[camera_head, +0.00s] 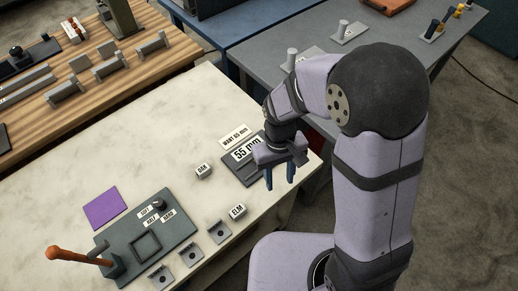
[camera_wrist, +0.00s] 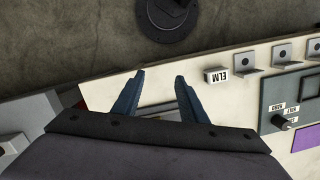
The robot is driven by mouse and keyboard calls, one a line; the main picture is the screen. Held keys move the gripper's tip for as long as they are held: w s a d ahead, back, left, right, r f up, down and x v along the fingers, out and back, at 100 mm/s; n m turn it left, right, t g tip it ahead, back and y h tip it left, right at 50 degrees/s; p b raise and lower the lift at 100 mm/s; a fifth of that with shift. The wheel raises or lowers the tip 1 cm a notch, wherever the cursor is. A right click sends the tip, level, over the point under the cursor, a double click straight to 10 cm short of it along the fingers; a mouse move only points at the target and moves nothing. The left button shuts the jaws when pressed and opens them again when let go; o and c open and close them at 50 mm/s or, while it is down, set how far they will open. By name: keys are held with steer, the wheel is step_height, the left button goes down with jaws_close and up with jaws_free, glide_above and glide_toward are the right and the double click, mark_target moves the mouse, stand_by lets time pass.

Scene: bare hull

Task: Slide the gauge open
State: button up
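The gauge (camera_head: 240,170) is a dark grey slab on the pale worktop, near its right edge. Its label reads "55 mm", and a card (camera_head: 234,137) behind it reads "WANT 65 mm". My gripper (camera_head: 280,176) hangs just right of the gauge in the head view and hides its right part. Its two blue fingers are apart with nothing between them. The open fingers also show in the wrist view (camera_wrist: 157,95), where a small grey strip, perhaps part of the gauge, shows between them. I cannot tell whether a finger touches the gauge.
Small blocks labelled "OAK" (camera_head: 203,171) and "ELM" (camera_head: 237,211) stand nearby. Several grey brackets (camera_head: 190,254) line the front edge. A dark panel (camera_head: 122,245) with a knob and an orange-handled lever, and a purple square (camera_head: 105,208), lie left.

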steer(key=w+a+r, duration=0.1)
steer(key=w+a, duration=0.1)
steer(key=w, duration=0.2)
steer(key=w+a+r+n+t, duration=0.1)
steer(key=w+a+r, duration=0.1)
steer(key=w, duration=0.1)
steer(key=w+a+r+n+y, duration=0.1)
steer(key=w+a, duration=0.1)
steer(key=w, duration=0.2)
steer(key=shift+w+a+r+t, duration=0.15)
steer(key=shift+w+a+t, duration=0.2)
steer(key=shift+a+t, duration=0.05)
steer(key=shift+s+d, duration=0.15)
steer(key=shift+s, duration=0.15)
steer(key=shift+f, duration=0.65)
steer(key=shift+f+p, duration=1)
steer(key=shift+f, duration=2.15)
steer(key=shift+c, duration=0.4)
jaws_close()
steer(key=shift+s, duration=0.1)
